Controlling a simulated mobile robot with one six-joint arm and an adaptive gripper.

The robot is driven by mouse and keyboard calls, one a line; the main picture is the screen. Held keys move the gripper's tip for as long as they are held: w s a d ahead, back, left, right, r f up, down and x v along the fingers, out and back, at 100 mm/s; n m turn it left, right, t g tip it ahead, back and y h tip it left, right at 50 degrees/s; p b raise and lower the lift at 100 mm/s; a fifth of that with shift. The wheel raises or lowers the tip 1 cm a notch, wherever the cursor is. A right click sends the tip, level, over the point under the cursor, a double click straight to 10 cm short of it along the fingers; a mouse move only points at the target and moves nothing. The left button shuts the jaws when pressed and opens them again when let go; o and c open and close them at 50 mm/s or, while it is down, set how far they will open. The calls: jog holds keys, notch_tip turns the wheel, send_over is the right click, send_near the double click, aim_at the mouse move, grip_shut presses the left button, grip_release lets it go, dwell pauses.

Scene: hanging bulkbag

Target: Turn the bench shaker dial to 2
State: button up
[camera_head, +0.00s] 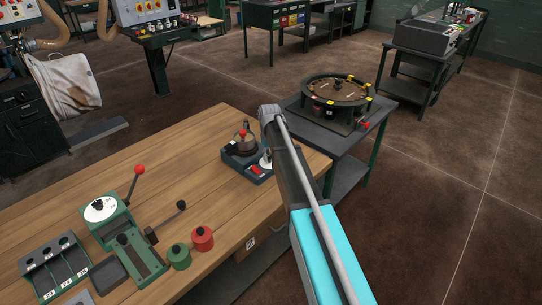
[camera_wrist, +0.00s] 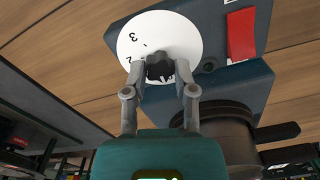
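The bench shaker (camera_head: 238,162) is a dark blue-grey box near the wooden bench's right end, with a round pot on top. In the wrist view its white dial (camera_wrist: 185,32) shows a 3 and a partly hidden 2. The black knob (camera_wrist: 160,68) at the dial's middle sits between the fingertips of my gripper (camera_wrist: 161,72), which look closed onto its sides. The knob's pointer is not clear. A red switch (camera_wrist: 241,34) is beside the dial. In the head view my arm partly hides the dial and covers the fingertips.
The wooden bench (camera_head: 170,150) also holds a green lever device (camera_head: 135,250), a green weight (camera_head: 179,257), a red weight (camera_head: 202,238) and a slotted tray (camera_head: 55,268). A dark table with a round carousel (camera_head: 336,90) stands behind my arm. The floor at right is clear.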

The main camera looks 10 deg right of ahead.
grip_shut()
jog(key=shift+d, duration=0.1)
jog(key=shift+m, duration=0.5)
jog(key=m, duration=0.3)
jog(key=shift+m, duration=0.4)
jog(key=m, duration=1.5)
